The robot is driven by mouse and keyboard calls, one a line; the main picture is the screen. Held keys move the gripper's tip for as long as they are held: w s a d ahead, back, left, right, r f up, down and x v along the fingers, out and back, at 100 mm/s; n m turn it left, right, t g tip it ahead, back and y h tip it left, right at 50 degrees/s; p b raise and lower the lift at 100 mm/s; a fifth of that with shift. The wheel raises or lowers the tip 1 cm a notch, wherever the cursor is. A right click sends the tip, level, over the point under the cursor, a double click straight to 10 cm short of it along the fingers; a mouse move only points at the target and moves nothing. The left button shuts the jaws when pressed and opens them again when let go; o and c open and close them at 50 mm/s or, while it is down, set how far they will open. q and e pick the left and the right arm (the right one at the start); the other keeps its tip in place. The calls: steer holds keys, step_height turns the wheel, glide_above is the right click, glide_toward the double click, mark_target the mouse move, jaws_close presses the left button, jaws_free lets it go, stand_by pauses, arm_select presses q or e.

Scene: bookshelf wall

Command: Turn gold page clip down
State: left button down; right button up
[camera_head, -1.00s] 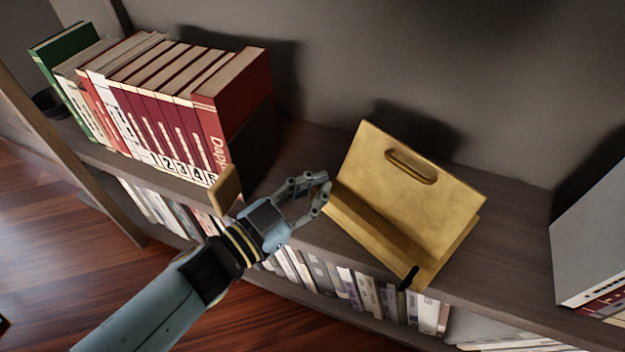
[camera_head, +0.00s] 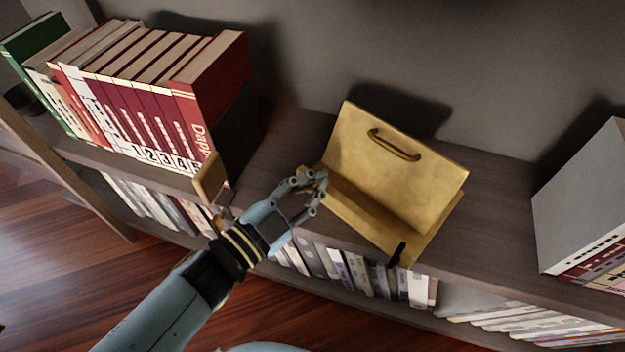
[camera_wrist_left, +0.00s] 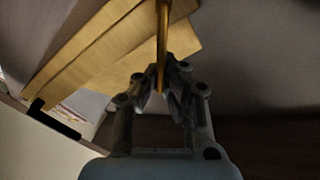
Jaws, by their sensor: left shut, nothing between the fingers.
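A gold book stand (camera_head: 395,165) stands tilted on the shelf, with a raised loop handle on its back plate and a ledge along its front. My left gripper (camera_head: 322,185) is at the left end of the ledge, its fingers shut with nothing held. In the left wrist view, a narrow gold bar, likely the gold page clip (camera_wrist_left: 163,40), runs down to the shut fingertips (camera_wrist_left: 162,80); I cannot tell whether they touch it. A black clip (camera_head: 398,253) sticks out from the right end of the ledge. My right gripper is not in view.
A row of red, white and green books (camera_head: 140,100) stands at the left, with a dark bookend beside it. A grey box-like book (camera_head: 590,200) stands at the right. Bare shelf (camera_head: 500,215) lies between it and the stand. More books fill the shelf below.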

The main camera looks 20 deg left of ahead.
arm_select(q)
steer(key=c, duration=1.4)
jaws_free()
steer(key=shift+c, duration=0.2)
steer(key=v, duration=1.2)
